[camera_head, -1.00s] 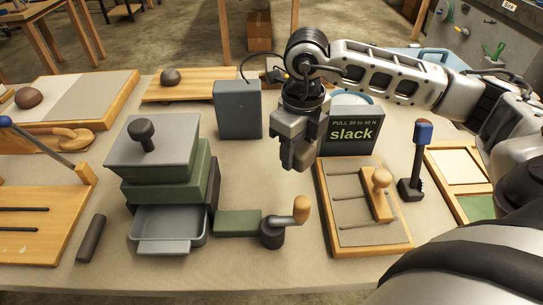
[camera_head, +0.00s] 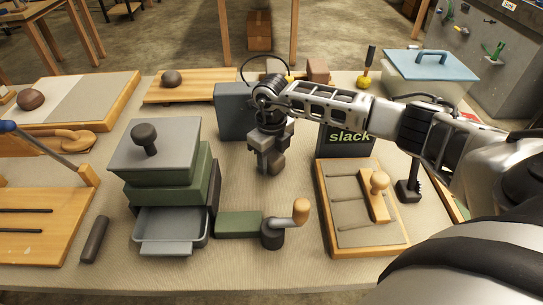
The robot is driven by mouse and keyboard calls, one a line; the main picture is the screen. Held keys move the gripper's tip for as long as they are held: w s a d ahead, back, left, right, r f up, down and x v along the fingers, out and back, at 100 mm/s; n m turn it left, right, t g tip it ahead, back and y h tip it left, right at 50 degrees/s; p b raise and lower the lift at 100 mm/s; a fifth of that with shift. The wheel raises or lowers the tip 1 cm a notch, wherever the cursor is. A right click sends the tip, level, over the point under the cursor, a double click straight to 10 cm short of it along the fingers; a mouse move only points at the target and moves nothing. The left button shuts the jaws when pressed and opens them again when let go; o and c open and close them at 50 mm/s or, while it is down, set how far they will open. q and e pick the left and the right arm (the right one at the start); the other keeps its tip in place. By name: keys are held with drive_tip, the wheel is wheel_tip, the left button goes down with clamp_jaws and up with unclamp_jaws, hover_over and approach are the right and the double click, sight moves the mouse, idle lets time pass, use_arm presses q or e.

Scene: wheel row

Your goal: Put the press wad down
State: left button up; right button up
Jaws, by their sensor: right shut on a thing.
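My right gripper (camera_head: 268,158) hangs pointing down over the middle of the table, in front of the grey box. It is shut on a small brownish-grey piece (camera_head: 277,163), which I take to be the press wad. The fingers hide much of it, and I cannot tell whether it touches the tabletop. My left gripper is not in view.
A green and grey stack (camera_head: 164,175) with a dark knob and open tray (camera_head: 170,228) stands left. A crank (camera_head: 273,233) and slotted board (camera_head: 345,220) are nearer. Bare table (camera_head: 245,192) lies between.

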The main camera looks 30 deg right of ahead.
sight(272, 155)
drive_tip(key=shift+f, duration=0.1)
drive_tip(key=o, duration=0.7)
drive_tip(key=shift+f, duration=0.1)
drive_tip(key=o, duration=0.5)
drive_tip(key=shift+c, duration=0.2)
drive_tip(key=shift+r, duration=0.65)
wheel_tip(272, 155, up, 11)
drive_tip(key=shift+b, duration=0.45)
